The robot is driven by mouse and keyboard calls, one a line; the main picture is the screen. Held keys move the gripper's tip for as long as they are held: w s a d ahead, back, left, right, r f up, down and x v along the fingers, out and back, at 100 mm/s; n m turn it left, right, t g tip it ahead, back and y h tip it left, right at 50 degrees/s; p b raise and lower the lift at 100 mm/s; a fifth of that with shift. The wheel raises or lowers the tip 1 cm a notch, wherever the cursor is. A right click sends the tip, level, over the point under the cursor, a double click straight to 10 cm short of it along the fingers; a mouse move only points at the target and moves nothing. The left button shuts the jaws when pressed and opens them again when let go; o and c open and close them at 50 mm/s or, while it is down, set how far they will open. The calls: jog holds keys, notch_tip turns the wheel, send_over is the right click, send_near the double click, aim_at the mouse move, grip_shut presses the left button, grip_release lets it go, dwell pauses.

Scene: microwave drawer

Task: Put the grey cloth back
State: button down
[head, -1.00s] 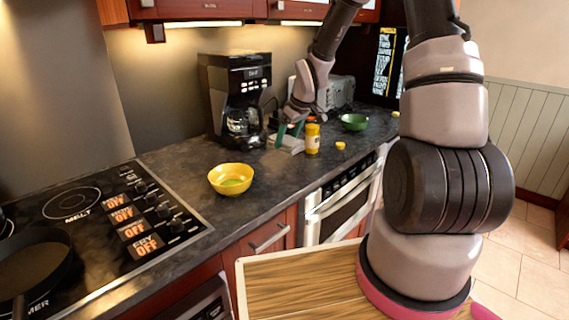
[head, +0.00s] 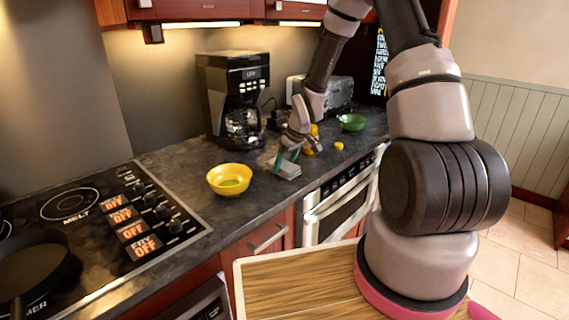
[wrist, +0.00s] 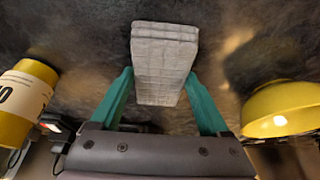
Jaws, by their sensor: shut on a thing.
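The grey cloth (head: 289,170) is a folded, light grey block near the front edge of the dark counter, right of the yellow bowl. In the wrist view the cloth (wrist: 163,60) sits between the green fingers and sticks out past their tips. My gripper (head: 286,160) is shut on it, and its fingers also show in the wrist view (wrist: 160,92). I cannot tell whether the cloth touches the counter or hangs just above it.
A yellow bowl (head: 230,180) stands left of the gripper. A yellow bottle (wrist: 20,98) is on the other side, partly hidden behind my gripper in the head view. A coffee maker (head: 234,98) and a green bowl (head: 352,122) stand farther back. The stove (head: 97,224) is at left.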

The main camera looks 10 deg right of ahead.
grip_release()
jog(key=s+d+r+m+h, duration=0.15)
jog(key=s+r, duration=0.25)
jog(key=r, duration=0.5)
jog(key=s+d+r+m+t, duration=0.15)
jog(key=s+r, duration=0.25)
jog(key=r, duration=0.4)
jog(key=s+d+r+m+h, duration=0.15)
jog(key=s+r, duration=0.25)
jog(key=r, duration=0.5)
jog(key=s+r+m+t+y, duration=0.1)
jog(key=s+r+m, duration=0.2)
jog(key=s+r, duration=0.2)
jog(key=s+r+m+t+y, duration=0.1)
jog(key=s+r+m, duration=0.2)
jog(key=s+r, duration=0.3)
jog(key=s+d, duration=0.1)
jog(key=s, duration=0.3)
jog(key=shift+s, duration=0.35)
jog(key=shift+m, duration=0.25)
